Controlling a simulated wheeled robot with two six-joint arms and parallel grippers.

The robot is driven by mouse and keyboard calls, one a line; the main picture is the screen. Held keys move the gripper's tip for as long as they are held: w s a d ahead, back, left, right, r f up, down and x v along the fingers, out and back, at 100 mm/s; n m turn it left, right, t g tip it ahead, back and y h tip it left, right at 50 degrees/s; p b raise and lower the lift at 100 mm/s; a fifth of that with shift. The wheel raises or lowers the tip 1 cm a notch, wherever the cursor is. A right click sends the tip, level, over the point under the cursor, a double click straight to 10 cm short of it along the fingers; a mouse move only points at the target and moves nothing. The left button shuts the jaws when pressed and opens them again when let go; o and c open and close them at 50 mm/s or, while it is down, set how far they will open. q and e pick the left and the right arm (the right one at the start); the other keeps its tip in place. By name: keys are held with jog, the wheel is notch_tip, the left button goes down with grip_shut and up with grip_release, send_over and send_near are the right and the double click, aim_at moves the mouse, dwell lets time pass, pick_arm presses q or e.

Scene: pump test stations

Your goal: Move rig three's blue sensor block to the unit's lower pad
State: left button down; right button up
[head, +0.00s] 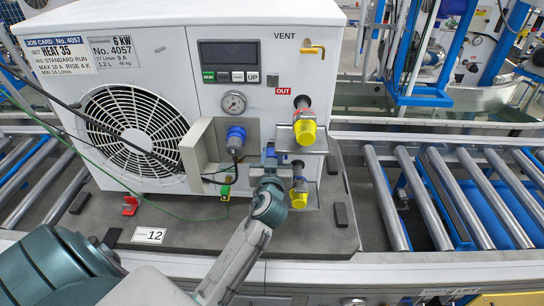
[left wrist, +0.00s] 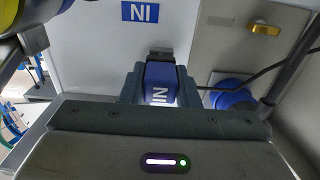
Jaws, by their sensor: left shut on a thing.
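My left gripper (head: 268,163) is at the front of the white unit (head: 180,20), just left of the pipes with yellow caps. In the left wrist view the gripper (left wrist: 160,88) is shut on the blue sensor block (left wrist: 159,72), which carries white letters that read upside down. The fingers grip it from both sides. A small dark piece (left wrist: 161,52) shows just past the block's far end, against the unit's face; I cannot tell if they touch. In the head view the block is mostly hidden by the gripper. I cannot make out the lower pad for certain. My right gripper is not in view.
The upper yellow-capped pipe (head: 304,130) and lower one (head: 299,195) stick out close to the gripper. A blue connector (head: 236,138) with a cable and a grey bracket (head: 197,150) are left of it. A roller conveyor (head: 460,190) lies right.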

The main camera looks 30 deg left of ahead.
pick_arm(q)
jog(key=shift+w+a, duration=0.2)
jog(key=shift+w, duration=0.1)
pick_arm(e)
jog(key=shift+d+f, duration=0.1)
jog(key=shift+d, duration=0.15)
pick_arm(q)
jog(key=c, duration=1)
grip_release()
jog(key=shift+s+d+f, duration=0.1)
jog(key=shift+s, duration=0.05)
jog(key=shift+b+v, duration=1.55)
jog(key=shift+v, duration=3.7)
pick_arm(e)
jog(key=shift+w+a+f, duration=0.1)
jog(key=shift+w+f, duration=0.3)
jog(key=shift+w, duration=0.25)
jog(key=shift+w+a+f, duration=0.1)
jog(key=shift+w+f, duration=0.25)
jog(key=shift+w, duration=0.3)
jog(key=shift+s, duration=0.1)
